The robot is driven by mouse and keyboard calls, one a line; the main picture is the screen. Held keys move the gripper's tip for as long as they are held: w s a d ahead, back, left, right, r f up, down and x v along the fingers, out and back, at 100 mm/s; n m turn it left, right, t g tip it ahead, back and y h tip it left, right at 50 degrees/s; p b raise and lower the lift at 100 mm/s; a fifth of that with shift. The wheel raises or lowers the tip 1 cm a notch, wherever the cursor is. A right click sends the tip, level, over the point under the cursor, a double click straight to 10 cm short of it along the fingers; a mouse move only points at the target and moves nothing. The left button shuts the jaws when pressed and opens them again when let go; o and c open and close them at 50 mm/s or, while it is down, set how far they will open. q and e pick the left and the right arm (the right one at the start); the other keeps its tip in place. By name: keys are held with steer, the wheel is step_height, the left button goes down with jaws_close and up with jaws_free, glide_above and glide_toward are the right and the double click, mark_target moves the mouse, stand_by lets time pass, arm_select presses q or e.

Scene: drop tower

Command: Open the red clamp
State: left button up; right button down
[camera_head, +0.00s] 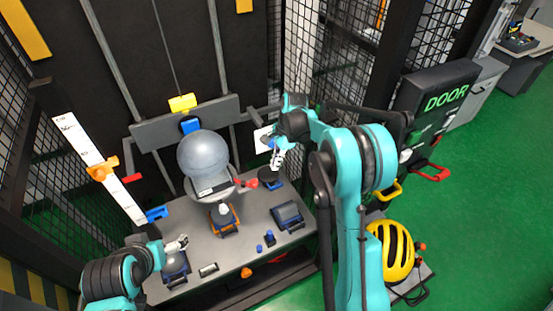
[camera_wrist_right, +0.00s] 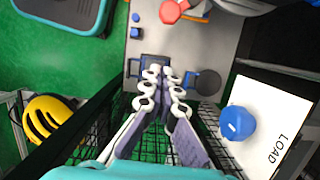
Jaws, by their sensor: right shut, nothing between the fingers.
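A red clamp-like part (camera_head: 247,183) sits at the right of the grey ball's holder, above the bench. A red knob-like part also shows at the top of the right wrist view (camera_wrist_right: 172,11); I cannot tell if it is the same one. My right gripper (camera_head: 277,160) is shut and empty, to the right of the red part and apart from it. Its fingertips nearly meet in the right wrist view (camera_wrist_right: 160,72). My left gripper (camera_head: 181,243) is low at the left over the bench, away from the red part; its fingers are too small to read.
The grey ball (camera_head: 204,154) stands in front of a grey crossbar (camera_head: 160,130). A white LOAD panel (camera_wrist_right: 268,108) with a blue knob (camera_wrist_right: 238,123) is beside my right gripper. The bench (camera_head: 195,252) carries several small devices. Mesh walls enclose the sides; a yellow helmet (camera_head: 398,252) is at right.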

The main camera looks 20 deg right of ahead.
mark_target(252, 184)
arm_select(q)
step_height(252, 184, down, 2)
steer(key=shift+f+b, duration=0.15)
steer(key=shift+b, duration=0.75)
arm_select(e)
steer(key=a+f, duration=0.4)
steer(key=a, duration=0.1)
steer(key=shift+s, duration=0.35)
arm_select(q)
steer(key=shift+d, duration=0.1)
arm_select(e)
steer(key=shift+f, duration=0.1)
